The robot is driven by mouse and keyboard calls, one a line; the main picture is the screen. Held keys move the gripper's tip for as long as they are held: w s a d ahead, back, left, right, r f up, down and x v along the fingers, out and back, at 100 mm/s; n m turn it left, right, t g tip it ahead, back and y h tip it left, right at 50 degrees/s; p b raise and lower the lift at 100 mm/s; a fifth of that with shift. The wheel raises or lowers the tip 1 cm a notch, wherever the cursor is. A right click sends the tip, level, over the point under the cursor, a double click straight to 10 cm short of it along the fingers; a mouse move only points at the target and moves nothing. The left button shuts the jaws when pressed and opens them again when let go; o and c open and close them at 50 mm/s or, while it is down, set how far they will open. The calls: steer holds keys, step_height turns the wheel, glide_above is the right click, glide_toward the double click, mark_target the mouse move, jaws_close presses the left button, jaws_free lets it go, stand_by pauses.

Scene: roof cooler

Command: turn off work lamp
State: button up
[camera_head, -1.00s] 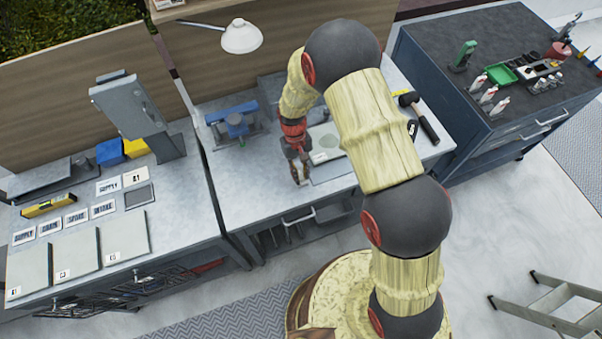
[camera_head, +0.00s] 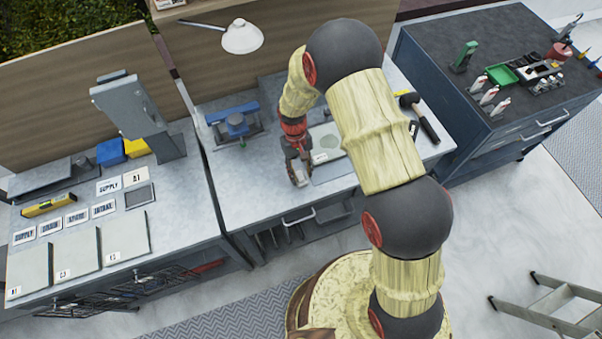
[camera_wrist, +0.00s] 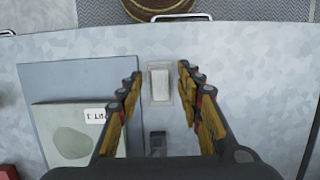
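The work lamp (camera_head: 241,37) has a white shade on a thin arm at the back wall above the middle bench; I cannot tell whether it is lit. A pale rectangular rocker switch (camera_wrist: 160,84) lies on the grey bench top in the wrist view. My gripper (camera_wrist: 160,72) is open over the bench, with one finger on each side of the switch and nothing held. In the head view my gripper (camera_head: 299,176) points down near the bench's front edge. Contact with the switch cannot be told.
A grey board with a labelled plate (camera_wrist: 75,133) lies left of the switch in the wrist view. A small dark block (camera_wrist: 157,142) is close behind the switch. A blue vise-like tool (camera_head: 236,124) stands left of my gripper, and a hammer (camera_head: 426,127) lies to the right.

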mark_target(301, 177)
steer(key=v, duration=1.1)
steer(key=shift+r, duration=0.25)
steer(key=shift+w, duration=0.15)
steer(key=s+d+r+m+t+b, duration=0.1)
steer(key=s+d+r+t+b, duration=0.3)
steer(key=s+r, duration=0.5)
steer(key=s+d+r+m+t+b, duration=0.2)
steer(key=s+d+r+t+b, duration=0.2)
steer(key=s+d+r+b, duration=0.5)
steer(key=s+d, duration=0.2)
steer(key=s, duration=0.2)
steer(key=shift+s+r+y, duration=0.3)
steer(key=shift+s+y, duration=0.05)
steer(key=shift+y, duration=0.05)
